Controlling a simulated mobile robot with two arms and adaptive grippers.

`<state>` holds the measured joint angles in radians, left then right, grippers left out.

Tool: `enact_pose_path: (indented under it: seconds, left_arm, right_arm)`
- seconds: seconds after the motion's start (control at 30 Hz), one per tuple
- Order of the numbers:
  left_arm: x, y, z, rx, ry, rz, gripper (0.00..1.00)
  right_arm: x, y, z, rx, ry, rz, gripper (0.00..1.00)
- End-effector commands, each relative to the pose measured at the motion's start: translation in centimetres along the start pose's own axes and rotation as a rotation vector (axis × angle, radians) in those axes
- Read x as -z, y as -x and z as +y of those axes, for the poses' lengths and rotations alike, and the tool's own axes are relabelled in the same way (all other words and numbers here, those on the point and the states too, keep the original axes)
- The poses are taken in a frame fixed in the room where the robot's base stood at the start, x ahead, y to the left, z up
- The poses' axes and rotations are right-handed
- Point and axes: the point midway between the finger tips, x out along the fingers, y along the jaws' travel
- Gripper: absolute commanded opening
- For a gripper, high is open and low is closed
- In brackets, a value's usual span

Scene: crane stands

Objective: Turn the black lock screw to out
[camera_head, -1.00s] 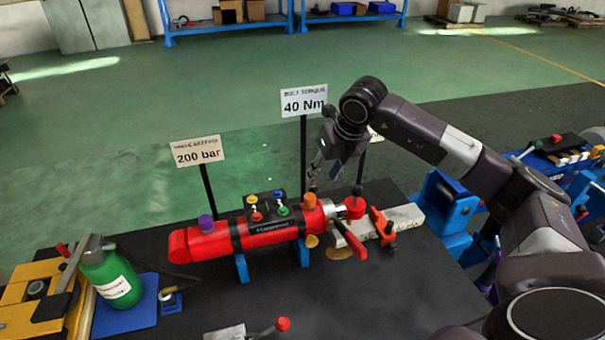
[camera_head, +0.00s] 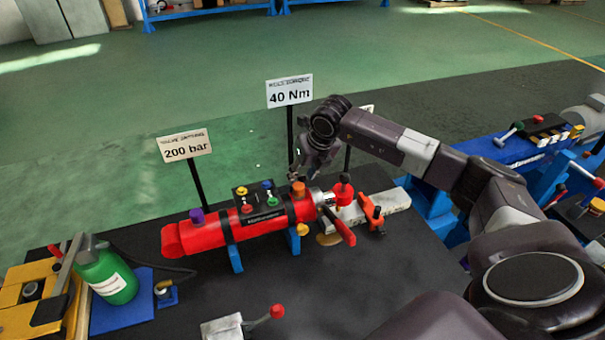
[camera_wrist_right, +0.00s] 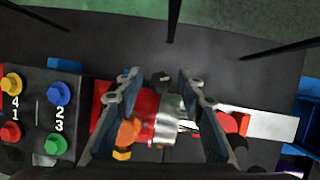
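A red cylinder (camera_head: 197,238) lies across the dark table, with an orange knob (camera_head: 298,190) near its right end and a silver rod end (camera_head: 325,198). My right gripper (camera_head: 302,176) is above and just behind that end. In the right wrist view the right gripper (camera_wrist_right: 158,80) is open, its two fingers apart. A small black part (camera_wrist_right: 161,77) shows between the fingertips beside the silver collar (camera_wrist_right: 168,118); it may be the black lock screw. I cannot tell whether the fingers touch it. In the head view the gripper hides this part. My left gripper is not in view.
Signs reading 200 bar (camera_head: 186,147) and 40 Nm (camera_head: 290,91) stand on posts behind the cylinder. A red lever (camera_head: 340,228) and an orange clamp (camera_head: 371,212) are at its right. A green bottle (camera_head: 106,276) stands at left.

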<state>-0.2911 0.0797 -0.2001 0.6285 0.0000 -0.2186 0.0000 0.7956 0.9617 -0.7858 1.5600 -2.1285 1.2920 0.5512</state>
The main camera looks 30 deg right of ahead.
Motion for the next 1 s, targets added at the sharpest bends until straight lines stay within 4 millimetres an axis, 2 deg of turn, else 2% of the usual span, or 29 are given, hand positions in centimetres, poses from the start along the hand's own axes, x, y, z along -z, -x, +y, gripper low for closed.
enact_pose_path:
  seconds: [0.03, 0.3, 0.37, 0.67, 1.0]
  left_arm:
    - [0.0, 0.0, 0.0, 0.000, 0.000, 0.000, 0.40]
    - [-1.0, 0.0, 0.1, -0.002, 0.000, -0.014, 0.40]
    - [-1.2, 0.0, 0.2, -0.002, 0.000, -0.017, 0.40]
    - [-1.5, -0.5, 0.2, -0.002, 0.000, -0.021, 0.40]
    - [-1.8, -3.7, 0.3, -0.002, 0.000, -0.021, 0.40]
  right_arm:
    - [0.0, 0.0, 0.0, 0.000, 0.000, 0.000, 0.35]
    - [0.0, 0.0, 0.0, 0.000, 0.000, 0.000, 0.05]
    - [0.0, 0.0, 0.0, 0.000, -0.001, 0.000, 0.00]
    - [0.0, -0.1, -0.2, -0.019, 0.014, -0.001, 0.00]
    - [0.1, -0.5, -0.5, -0.175, 0.131, -0.002, 0.00]
